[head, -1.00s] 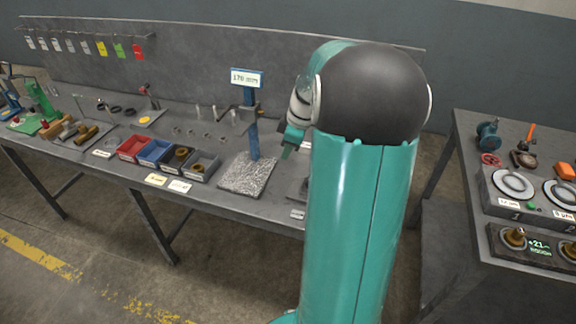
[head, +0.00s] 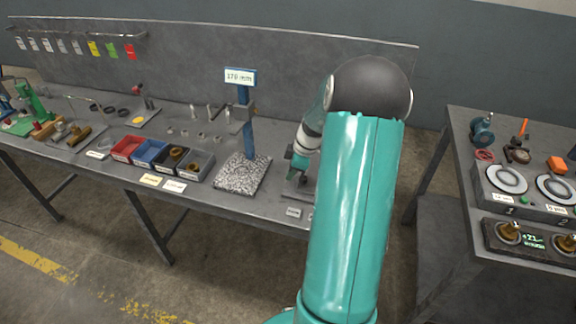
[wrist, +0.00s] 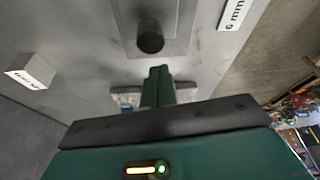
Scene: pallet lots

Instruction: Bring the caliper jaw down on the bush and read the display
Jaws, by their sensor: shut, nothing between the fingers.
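A blue upright stand (head: 251,135) bears a sign reading about 170 mm (head: 240,77) and a grey arm, on a speckled block (head: 241,176). No bush shows on that block. Brass bushes (head: 176,152) sit in the bench bins. My gripper (head: 295,177) is low over the bench, right of the block. In the wrist view my gripper (wrist: 159,74) is shut and empty, its fingertips just short of a grey plate with a dark round post (wrist: 150,38). I cannot make out a caliper jaw; my arm hides part of the bench.
Labels lie along the front edge. A second bench (head: 462,135) at right holds round dials and a green display (head: 534,241). Floor shows between the benches.

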